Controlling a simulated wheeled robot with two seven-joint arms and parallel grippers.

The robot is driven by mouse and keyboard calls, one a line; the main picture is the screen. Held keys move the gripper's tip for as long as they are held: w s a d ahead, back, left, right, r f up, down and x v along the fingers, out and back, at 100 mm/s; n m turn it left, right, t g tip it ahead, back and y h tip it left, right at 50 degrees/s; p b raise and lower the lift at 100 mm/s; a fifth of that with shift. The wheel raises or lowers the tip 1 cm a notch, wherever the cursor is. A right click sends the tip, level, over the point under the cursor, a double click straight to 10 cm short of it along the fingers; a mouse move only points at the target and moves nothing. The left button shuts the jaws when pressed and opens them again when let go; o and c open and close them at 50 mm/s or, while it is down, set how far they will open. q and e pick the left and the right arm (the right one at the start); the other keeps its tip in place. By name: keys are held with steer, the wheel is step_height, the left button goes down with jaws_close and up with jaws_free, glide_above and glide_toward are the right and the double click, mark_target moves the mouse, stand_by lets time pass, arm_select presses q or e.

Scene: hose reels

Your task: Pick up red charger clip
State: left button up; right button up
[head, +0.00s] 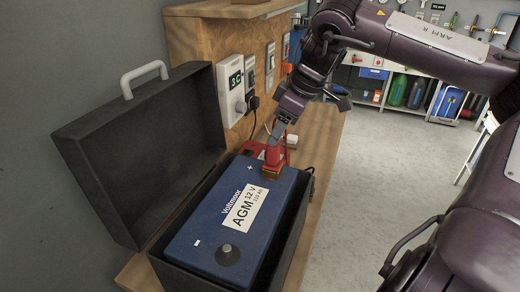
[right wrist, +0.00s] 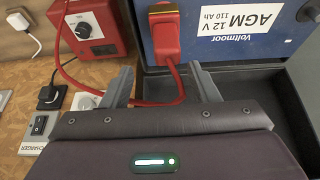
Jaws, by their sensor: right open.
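The red charger clip (head: 272,158) stands on the far end of the blue battery (head: 195,225), beside the plus mark. It also shows in the right wrist view (right wrist: 166,40), with a brass-coloured jaw and a red cable (right wrist: 155,103) running from it. My right gripper (head: 279,130) is open and empty, close to the clip. In the right wrist view its two fingers (right wrist: 163,78) are spread, pointing towards the clip's side, with the clip beyond the fingertips. The cable passes between the fingers. My left gripper is not in view.
The battery sits in a black box (head: 288,262) with its lid (head: 140,155) open to the left. A red charger unit (right wrist: 92,27) with a dial stands beside the battery. Plugs and sockets (right wrist: 50,96) line the wooden panel behind. Open floor lies to the right.

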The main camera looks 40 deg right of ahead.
mark_target(271, 151)
steer(key=shift+s+a+f+p, duration=0.15)
steer(key=shift+a+f+p, duration=0.1)
steer(key=shift+f, duration=0.4)
steer(key=shift+s+a+f+p, duration=0.1)
steer(key=shift+f+p, duration=0.15)
steer(key=shift+f, duration=0.35)
steer(key=p+x, duration=0.1)
steer(key=x, duration=0.2)
steer(key=shift+w+a+r, duration=0.1)
steer(key=shift+a+r, duration=0.05)
steer(key=shift+x, duration=0.85)
steer(key=shift+c, duration=0.2)
steer(key=c, duration=0.9)
steer(key=shift+c, duration=0.9)
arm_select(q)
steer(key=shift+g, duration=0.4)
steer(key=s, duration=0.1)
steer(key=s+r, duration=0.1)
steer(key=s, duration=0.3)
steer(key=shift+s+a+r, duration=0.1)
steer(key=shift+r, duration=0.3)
